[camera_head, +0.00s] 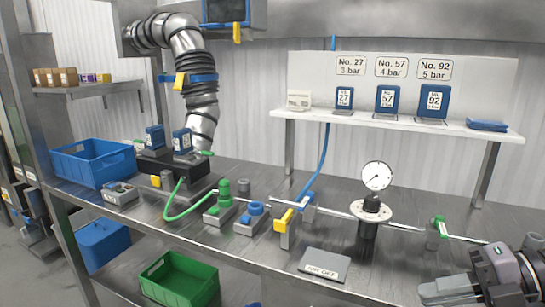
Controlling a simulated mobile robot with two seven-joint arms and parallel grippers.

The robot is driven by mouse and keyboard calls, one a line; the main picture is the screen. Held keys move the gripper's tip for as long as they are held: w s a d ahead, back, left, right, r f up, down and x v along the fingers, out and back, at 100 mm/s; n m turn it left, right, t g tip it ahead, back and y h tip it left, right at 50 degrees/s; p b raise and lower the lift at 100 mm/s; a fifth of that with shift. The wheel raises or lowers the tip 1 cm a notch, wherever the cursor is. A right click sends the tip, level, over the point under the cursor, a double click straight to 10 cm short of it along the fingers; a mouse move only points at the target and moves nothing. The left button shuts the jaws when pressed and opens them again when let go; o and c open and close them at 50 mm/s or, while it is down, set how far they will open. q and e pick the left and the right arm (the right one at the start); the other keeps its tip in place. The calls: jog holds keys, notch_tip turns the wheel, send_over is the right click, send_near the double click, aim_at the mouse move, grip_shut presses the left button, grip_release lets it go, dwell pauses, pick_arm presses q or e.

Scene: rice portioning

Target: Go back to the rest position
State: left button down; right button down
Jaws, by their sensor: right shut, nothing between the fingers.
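My right gripper (432,291) is at the lower right corner, in front of the table's right part. Its grey fingers point left, are shut and hold nothing. It is apart from the pressure gauge (377,176) and from the green-handled valve (438,229) behind it. My left gripper is not in view.
The metal table (245,262) carries a pipe line with a yellow-handled valve (286,221), a green hose (190,210) and a flat labelled plate (324,266). A blue crate (92,178) is at left; a green crate (180,290) is below. A shelf (400,122) with blue tags stands behind.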

jog(key=d+f+m+t+h+p, duration=0.1)
jog(key=d+f+m+t+h, duration=0.15)
jog(key=f+m+t, duration=0.4)
jog(key=d+f+m+t+h+p, duration=0.1)
jog(key=d+f+m+t+h, duration=0.2)
jog(key=f+m, duration=0.65)
jog(key=s+a+f+m+g+h+p, duration=0.1)
jog(key=s+a+f+m+g+h, duration=0.2)
jog(key=s+a+f+m, duration=0.7)
jog(key=a+f+m+g, duration=0.1)
jog(key=a+f, duration=0.2)
jog(key=shift+h, duration=0.35)
